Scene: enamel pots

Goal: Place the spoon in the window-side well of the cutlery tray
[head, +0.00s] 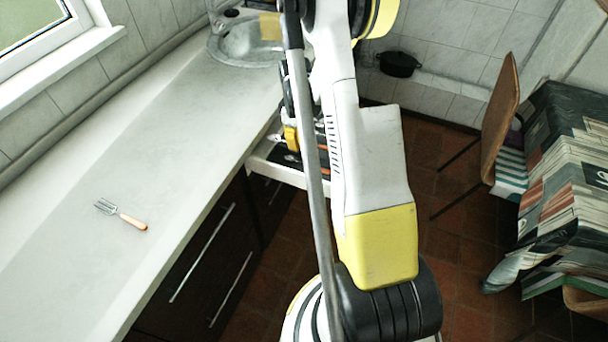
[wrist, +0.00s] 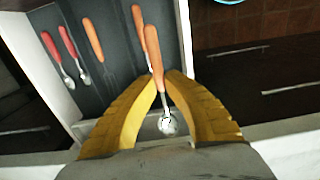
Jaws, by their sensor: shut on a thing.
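In the wrist view, my gripper (wrist: 163,78) has its yellow fingers shut on a spoon (wrist: 153,48) at its metal neck. The spoon has an orange handle pointing away and a round metal bowl nearer the camera. The dark cutlery tray (wrist: 102,98) is beyond and below, in an open drawer. Several red- and orange-handled pieces lie in it, and another orange handle (wrist: 138,20) shows just behind the held spoon. I cannot tell the spoon's height above the tray. In the head view, my gripper (head: 291,138) is over the open drawer, partly hidden by my arm.
A fork (head: 120,214) with a wooden handle lies on the pale counter (head: 60,270), which is otherwise largely clear. The open drawer (head: 275,172) juts out below the counter edge. A sink (head: 245,42) is at the back. A chair (head: 500,95) and cloth-covered table (head: 560,180) stand right.

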